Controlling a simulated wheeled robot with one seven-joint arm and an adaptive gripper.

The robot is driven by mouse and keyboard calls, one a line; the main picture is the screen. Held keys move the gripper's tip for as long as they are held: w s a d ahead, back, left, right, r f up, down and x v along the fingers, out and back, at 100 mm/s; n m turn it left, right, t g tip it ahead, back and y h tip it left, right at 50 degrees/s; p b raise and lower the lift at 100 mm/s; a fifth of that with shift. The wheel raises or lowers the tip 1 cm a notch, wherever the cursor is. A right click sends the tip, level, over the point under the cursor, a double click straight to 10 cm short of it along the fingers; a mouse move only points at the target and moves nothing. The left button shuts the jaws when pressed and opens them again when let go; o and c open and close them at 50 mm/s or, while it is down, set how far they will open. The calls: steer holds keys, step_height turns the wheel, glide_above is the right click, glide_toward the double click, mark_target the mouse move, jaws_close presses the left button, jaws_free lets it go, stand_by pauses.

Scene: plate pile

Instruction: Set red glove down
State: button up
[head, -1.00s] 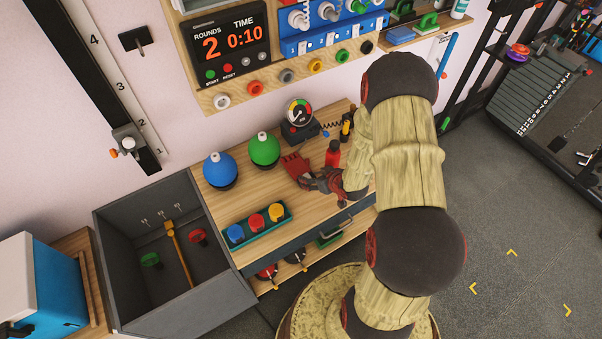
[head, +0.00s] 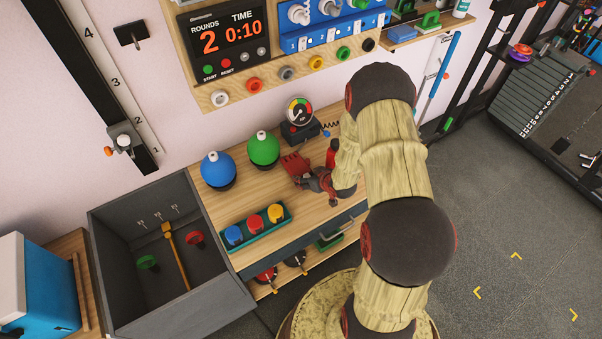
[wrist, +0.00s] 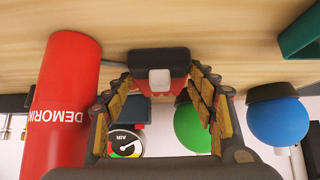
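The red glove (head: 294,163) is at the end of my gripper (head: 303,175) in the head view, over the wooden bench top. In the wrist view the glove (wrist: 160,76) shows as a black part with a pale square patch and red below. It sits between the tips of my gripper's fingers (wrist: 160,82), which close in on both its sides. I cannot tell whether the glove touches the bench top. My arm hides part of the bench to the right.
A red bottle (wrist: 70,100) stands close beside my gripper. A green ball (head: 263,148), a blue ball (head: 216,169) and an air gauge (head: 299,110) stand at the back. A green tray (head: 283,223) holds coloured pieces at the front. Bare wood lies between.

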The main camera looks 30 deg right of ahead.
steer(key=c, duration=0.8)
